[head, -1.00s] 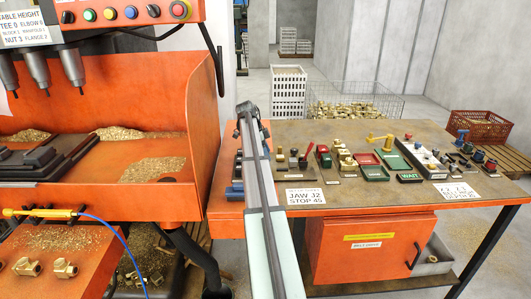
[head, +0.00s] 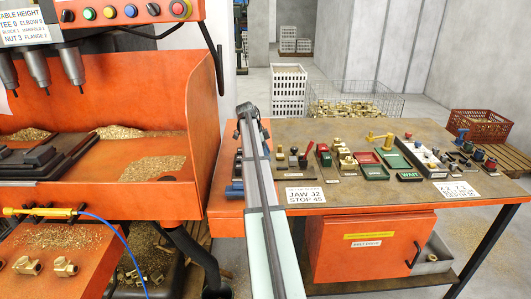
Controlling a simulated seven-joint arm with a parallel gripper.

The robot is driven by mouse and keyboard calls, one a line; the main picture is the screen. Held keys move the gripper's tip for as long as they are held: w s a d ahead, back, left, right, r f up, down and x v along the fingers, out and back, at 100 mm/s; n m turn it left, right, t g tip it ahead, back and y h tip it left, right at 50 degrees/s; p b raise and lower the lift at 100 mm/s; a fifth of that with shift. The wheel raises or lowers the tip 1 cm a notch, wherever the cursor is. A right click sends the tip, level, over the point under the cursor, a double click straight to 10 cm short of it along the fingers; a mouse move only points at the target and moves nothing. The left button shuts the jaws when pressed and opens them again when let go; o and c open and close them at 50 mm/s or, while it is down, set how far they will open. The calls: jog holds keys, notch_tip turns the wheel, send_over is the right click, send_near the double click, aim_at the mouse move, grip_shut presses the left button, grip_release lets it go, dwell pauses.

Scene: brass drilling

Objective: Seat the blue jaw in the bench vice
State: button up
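My arm runs up the middle of the head view and covers part of the bench's left end. My gripper is not distinguishable; the arm's far end is a dark joint. Small blue blocks (head: 235,188) lie or stand at the bench's left edge, just left of my arm and partly hidden by it. I cannot tell whether one of them is the blue jaw or part of the bench vice. A white card reading "JAW J2 STOP 45" (head: 306,196) lies on the bench right of my arm.
The brown bench top (head: 300,130) holds small tools, brass parts, red and green trays (head: 393,159) and a white rack (head: 424,158). A red crate (head: 480,128) stands at the right. The orange drilling machine (head: 100,185) fills the left. The bench's back strip is mostly clear.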

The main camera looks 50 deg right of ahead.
jog(key=shift+f, duration=0.25)
dwell(0.4)
jog(key=o, duration=1.3)
jog(key=shift+o, duration=0.2)
jog(key=shift+r, duration=0.15)
jog(key=shift+r, duration=3.35)
